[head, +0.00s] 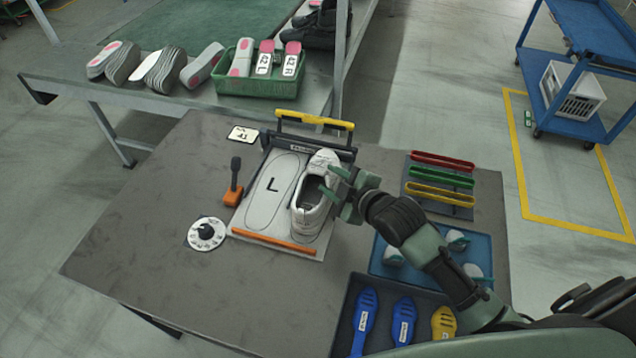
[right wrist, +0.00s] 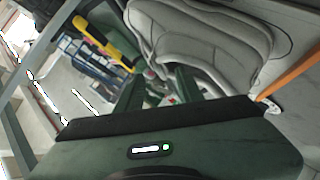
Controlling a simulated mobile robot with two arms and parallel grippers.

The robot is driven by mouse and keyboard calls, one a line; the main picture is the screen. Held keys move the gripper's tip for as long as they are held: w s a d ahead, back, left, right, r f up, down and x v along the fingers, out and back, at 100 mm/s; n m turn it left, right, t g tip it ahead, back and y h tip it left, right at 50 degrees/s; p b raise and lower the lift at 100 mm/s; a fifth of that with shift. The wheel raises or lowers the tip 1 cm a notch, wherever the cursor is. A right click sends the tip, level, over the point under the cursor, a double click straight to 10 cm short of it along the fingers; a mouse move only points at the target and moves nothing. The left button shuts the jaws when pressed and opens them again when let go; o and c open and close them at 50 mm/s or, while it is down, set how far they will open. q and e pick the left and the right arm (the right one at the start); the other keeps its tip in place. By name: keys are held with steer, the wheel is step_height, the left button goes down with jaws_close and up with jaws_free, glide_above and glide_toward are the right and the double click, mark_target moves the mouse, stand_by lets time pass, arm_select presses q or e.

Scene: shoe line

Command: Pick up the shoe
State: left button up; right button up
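A white shoe (head: 309,207) stands on the right half of a white board marked L (head: 262,192), its toe toward the back. My right gripper (head: 332,181) is at the shoe's right side, its fingers overlapping the shoe's edge in the head view. In the right wrist view the shoe (right wrist: 200,32) fills the top, beyond the two fingers (right wrist: 160,85). The fingers are apart with a gap between them, so the gripper is open. I cannot tell whether they touch the shoe. My left gripper is not in view.
A yellow-handled bar (head: 314,121) rises behind the board. Coloured strips (head: 441,175), a blue tray (head: 384,268) and blue and yellow tools (head: 403,322) lie right. A green crate (head: 232,86) sits on the back bench.

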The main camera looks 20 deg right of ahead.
mark_target(318, 174)
steer(key=p+x, duration=0.1)
steer(key=x, duration=0.6)
steer(key=shift+a+r, duration=0.1)
jaws_close()
steer(key=shift+s, duration=0.15)
stand_by(1.2)
